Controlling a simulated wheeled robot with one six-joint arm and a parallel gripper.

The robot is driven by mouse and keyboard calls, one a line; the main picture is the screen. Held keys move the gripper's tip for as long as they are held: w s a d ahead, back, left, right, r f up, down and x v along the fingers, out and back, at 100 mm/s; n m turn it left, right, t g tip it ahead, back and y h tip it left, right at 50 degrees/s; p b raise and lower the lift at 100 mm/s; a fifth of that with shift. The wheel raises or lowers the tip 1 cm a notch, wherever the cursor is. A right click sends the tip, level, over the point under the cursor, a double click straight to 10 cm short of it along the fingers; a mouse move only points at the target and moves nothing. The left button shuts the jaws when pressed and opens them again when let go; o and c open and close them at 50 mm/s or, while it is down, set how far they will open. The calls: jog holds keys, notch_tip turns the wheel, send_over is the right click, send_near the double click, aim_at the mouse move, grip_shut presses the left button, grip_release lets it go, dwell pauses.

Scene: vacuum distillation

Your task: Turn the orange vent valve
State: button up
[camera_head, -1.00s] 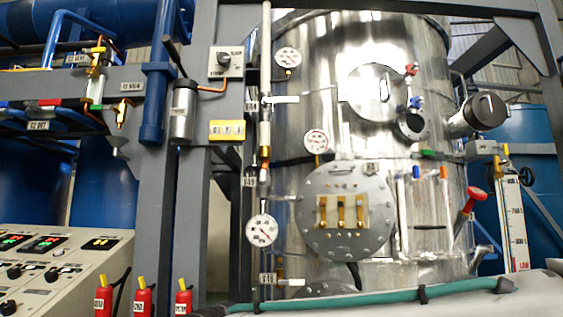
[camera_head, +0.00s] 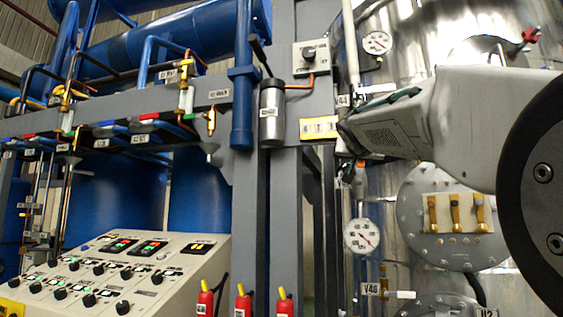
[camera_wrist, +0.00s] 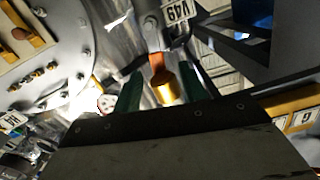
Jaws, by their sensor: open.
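The orange vent valve shows in the wrist view as an orange lever (camera_wrist: 157,62) with a brass cylindrical end (camera_wrist: 163,88), just below a white V49 tag (camera_wrist: 178,12). My gripper (camera_wrist: 164,76) is open, with one green finger on each side of the valve. The brass end lies between the fingers in the picture; I cannot tell whether either touches it. In the head view my gripper (camera_head: 348,138) reaches in from the right to the vertical pipe beside the steel vessel, and my arm hides most of the valve there.
The steel vessel with its round bolted flange (camera_head: 455,215) stands close to my arm. A yellow number plate (camera_head: 318,128) is just left of my gripper. A pressure gauge (camera_head: 362,236) and a V46 tag (camera_head: 371,288) are below. A control console (camera_head: 120,270) is at lower left.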

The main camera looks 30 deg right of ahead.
jog(key=w+d+r, duration=0.3)
jog(key=w+d, duration=0.1)
jog(key=d, duration=0.3)
jog(key=shift+w+h, duration=0.4)
jog(key=shift+d, duration=0.1)
jog(key=shift+c, duration=0.3)
grip_shut()
